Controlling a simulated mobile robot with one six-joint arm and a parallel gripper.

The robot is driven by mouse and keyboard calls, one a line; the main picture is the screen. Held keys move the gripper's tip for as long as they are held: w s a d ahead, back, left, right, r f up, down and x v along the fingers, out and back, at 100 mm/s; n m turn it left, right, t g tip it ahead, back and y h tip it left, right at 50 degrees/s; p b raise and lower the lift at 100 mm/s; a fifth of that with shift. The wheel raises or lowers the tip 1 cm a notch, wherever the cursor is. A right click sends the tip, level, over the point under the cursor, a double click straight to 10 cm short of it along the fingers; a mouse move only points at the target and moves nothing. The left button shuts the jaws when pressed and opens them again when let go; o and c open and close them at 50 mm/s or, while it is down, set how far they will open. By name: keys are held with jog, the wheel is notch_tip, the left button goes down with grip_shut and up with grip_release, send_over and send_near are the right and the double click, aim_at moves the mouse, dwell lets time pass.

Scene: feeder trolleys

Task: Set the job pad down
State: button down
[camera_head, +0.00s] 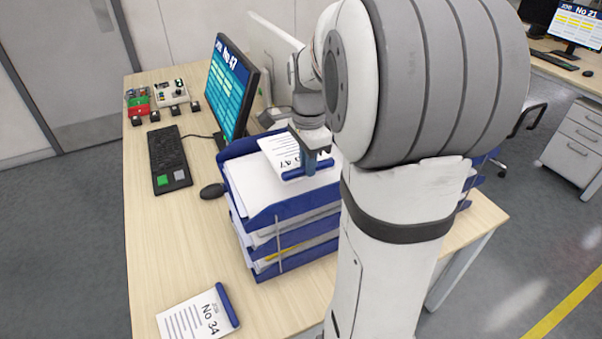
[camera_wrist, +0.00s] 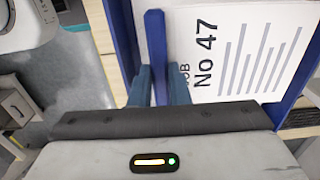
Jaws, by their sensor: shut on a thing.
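The job pad (camera_head: 279,152) is a white sheet with a blue binding bar, marked No 47. My gripper (camera_head: 312,163) is shut on the blue bar at the pad's near right edge. In the wrist view the two fingers (camera_wrist: 161,85) pinch the bar, and the pad (camera_wrist: 240,45) extends right with its print facing up. The pad is over the top level of a blue stacked letter tray (camera_head: 265,213). I cannot tell whether it touches the paper inside. My arm hides the tray's right part.
The tray stands on a wooden desk (camera_head: 160,240). A monitor (camera_head: 230,90) showing No 47 stands close behind it. A keyboard (camera_head: 168,160), a mouse (camera_head: 212,191) and a small control board (camera_head: 171,92) lie left. Another pad, No 34 (camera_head: 190,318), lies at the front left.

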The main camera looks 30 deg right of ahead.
jog(key=shift+a+f, duration=0.1)
jog(key=shift+f, duration=2.15)
jog(key=shift+f, duration=0.2)
jog(key=c, duration=1.4)
grip_release()
jog(key=shift+r, duration=0.1)
jog(key=shift+o, duration=0.2)
